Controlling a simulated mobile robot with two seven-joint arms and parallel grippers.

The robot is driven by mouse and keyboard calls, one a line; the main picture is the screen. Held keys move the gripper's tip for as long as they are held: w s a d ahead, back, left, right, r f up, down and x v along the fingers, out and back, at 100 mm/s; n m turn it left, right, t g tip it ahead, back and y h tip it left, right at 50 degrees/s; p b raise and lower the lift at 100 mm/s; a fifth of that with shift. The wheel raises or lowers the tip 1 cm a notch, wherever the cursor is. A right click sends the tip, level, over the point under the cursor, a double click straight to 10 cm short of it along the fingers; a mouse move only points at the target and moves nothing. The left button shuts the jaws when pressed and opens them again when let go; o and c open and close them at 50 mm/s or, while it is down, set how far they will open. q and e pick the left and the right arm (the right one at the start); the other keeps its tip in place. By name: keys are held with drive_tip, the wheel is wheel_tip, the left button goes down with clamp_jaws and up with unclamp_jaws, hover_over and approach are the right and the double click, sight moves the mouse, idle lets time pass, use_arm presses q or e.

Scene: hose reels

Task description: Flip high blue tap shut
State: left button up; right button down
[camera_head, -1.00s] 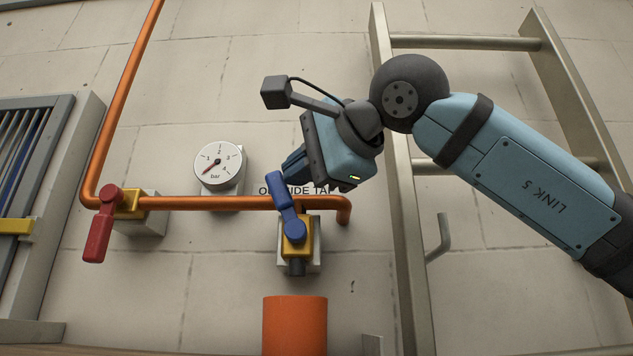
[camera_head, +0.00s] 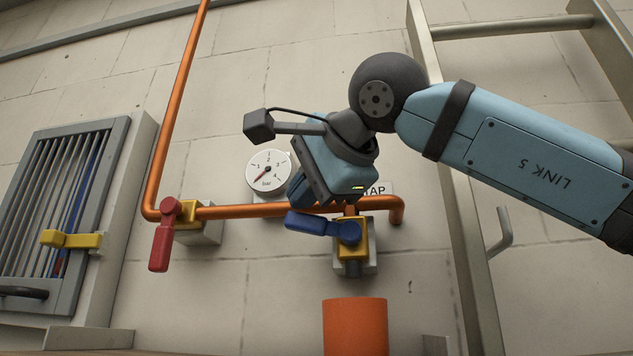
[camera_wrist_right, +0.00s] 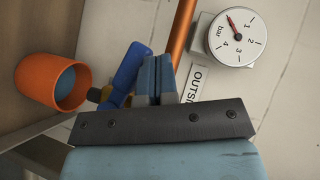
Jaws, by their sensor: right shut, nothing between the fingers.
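The blue tap lever (camera_head: 312,223) sits on a yellow valve body (camera_head: 352,250) at the end of the orange pipe. It points left from its pivot, nearly level, along the pipe. My right gripper (camera_head: 296,188) is just above the lever with its fingers shut and empty. In the right wrist view the blue lever (camera_wrist_right: 130,65) lies close along the left side of the shut fingers (camera_wrist_right: 154,80); I cannot tell whether they touch. My left gripper is not in view.
A red lever (camera_head: 162,246) hangs down on another yellow valve at the left. A pressure gauge (camera_head: 264,172) is behind my gripper. An orange cylinder (camera_head: 355,326) stands below the blue tap. A metal ladder (camera_head: 466,225) is at the right, a barred cabinet (camera_head: 62,220) at the left.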

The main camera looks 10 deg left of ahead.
use_arm(q)
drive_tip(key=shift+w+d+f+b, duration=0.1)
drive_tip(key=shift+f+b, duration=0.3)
drive_tip(key=shift+b, duration=0.05)
use_arm(e)
drive_tip(key=shift+a+f, duration=0.5)
drive_tip(key=shift+f, duration=0.25)
drive_tip(key=shift+r, duration=0.1)
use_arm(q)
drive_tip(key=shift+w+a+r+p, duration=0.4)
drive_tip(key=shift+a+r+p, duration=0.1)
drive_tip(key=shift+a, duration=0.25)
use_arm(e)
drive_tip(key=s+r, duration=0.7)
drive_tip(key=r, duration=0.3)
drive_tip(key=shift+d+r, duration=0.15)
drive_tip(key=shift+r, duration=0.25)
